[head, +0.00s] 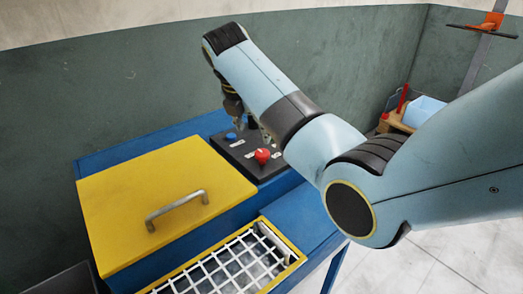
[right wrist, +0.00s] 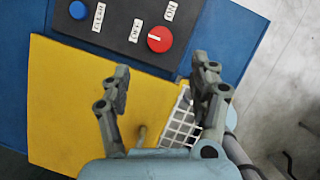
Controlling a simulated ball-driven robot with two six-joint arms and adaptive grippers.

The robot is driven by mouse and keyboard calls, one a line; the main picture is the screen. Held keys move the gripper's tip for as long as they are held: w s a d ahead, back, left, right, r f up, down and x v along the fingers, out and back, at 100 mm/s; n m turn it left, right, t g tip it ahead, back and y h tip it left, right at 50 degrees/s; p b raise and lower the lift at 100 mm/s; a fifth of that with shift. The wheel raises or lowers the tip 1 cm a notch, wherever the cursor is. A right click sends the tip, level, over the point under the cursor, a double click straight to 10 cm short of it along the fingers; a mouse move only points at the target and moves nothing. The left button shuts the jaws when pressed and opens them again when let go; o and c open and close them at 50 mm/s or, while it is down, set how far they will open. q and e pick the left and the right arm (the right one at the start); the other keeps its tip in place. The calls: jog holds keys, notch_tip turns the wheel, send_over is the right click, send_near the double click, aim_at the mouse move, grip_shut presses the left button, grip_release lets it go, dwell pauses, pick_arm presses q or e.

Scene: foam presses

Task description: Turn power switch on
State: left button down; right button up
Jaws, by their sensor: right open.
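The power switch is a red round knob (head: 262,155) on a black control panel (head: 240,160). In the right wrist view the knob (right wrist: 160,39) has a white mark on its left part, towards the "OFF" label (right wrist: 136,31). The "ON" label (right wrist: 171,11) is above the knob. My right gripper (right wrist: 162,72) is open and empty, its fingers spread below the knob in that view and apart from it. In the head view it is over the back of the panel, partly hidden by my arm. My left gripper is not in view.
A blue button (right wrist: 78,10) with a "CLEAR" label is on the same panel. A yellow lid (head: 140,185) with a metal handle (head: 177,208) is beside it on the blue machine. A white grid (head: 225,270) is in front. A dark green wall (head: 120,100) is behind.

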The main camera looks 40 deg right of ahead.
aim_at(262, 153)
jog(key=x, duration=1)
jog(key=shift+f, duration=0.2)
jog(key=c, duration=1.1)
jog(key=shift+c, duration=0.2)
